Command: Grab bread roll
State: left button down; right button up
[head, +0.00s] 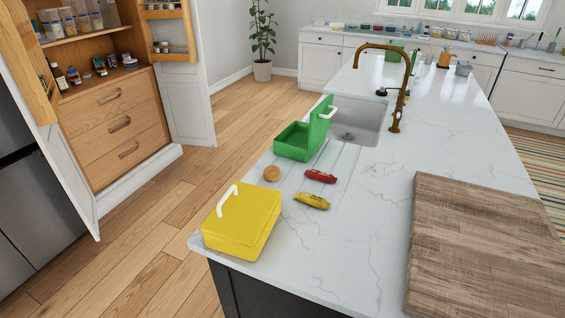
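A small round brown bread roll (272,173) sits on the white marble island top (345,245), near its left edge. It lies between a yellow lunch box and a green lunch box, apart from both. Neither of my grippers shows in the head view, so whether they are open or shut cannot be seen.
The yellow box (243,222) with a white handle is closed; the green box (297,141) stands open. A red item (321,176) and a yellow item (312,200) lie right of the roll. A wooden board (485,250) covers the right side. The sink (358,120) and brass faucet (401,90) are behind.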

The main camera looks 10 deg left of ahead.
aim_at(272, 172)
jog(key=i+j+z, duration=0.1)
jog(key=j+z, duration=0.35)
jog(key=j, duration=0.3)
jog(key=j+z, duration=0.45)
jog(key=j, duration=0.35)
jog(key=k+j+z, duration=0.15)
jog(key=j+z, duration=0.3)
jog(key=j, duration=0.3)
